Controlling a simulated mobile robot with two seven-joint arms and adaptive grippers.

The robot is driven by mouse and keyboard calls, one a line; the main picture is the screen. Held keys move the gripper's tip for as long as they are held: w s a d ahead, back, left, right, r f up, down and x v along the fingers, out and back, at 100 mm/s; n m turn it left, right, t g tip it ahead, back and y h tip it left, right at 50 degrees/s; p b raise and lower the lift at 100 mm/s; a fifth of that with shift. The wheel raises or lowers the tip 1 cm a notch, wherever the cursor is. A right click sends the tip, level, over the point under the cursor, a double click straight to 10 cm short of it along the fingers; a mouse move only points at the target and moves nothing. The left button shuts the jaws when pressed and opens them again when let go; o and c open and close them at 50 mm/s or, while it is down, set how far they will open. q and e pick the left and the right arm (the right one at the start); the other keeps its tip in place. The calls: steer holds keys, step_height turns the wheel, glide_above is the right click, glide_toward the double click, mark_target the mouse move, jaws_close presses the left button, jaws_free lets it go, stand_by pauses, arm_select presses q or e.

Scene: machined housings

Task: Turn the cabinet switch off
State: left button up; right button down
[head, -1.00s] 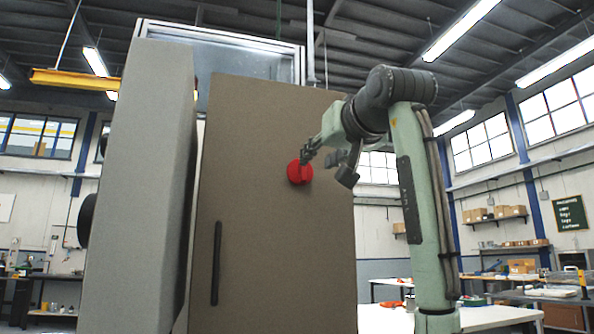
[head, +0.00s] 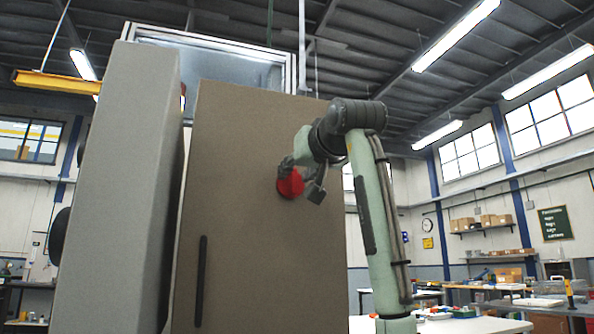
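The cabinet (head: 262,255) is a tall brown-grey box with a long dark vertical handle (head: 201,281) low on its front. The switch (head: 291,186) is a round red knob on the upper right part of that front. The knob's exact turn angle is also unclear.
A tall light-grey panel (head: 125,200) stands close at the left of the cabinet. A glazed metal frame (head: 235,66) rises behind. White tables (head: 450,325) stand beyond at the right, with shelves of boxes (head: 483,223) on the wall.

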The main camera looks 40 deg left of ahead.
arm_select(q)
jaws_close()
steer(key=shift+n, duration=0.3)
steer(key=n, duration=0.3)
steer(key=shift+s+a+n, duration=0.1)
steer(key=shift+s+n, duration=0.15)
steer(key=shift+n, duration=0.15)
steer(key=n, duration=0.4)
steer(key=shift+s+a+f, duration=0.15)
steer(key=shift+s+f, duration=0.05)
steer(key=n, duration=0.5)
steer(key=shift+s+f, duration=0.1)
steer(key=shift+f, duration=0.1)
steer(key=shift+s+a+f+n, duration=0.1)
steer(key=shift+f+n, duration=0.05)
steer(key=shift+n, duration=0.95)
steer(key=shift+f+n, duration=0.15)
steer(key=shift+n, duration=0.95)
jaws_free()
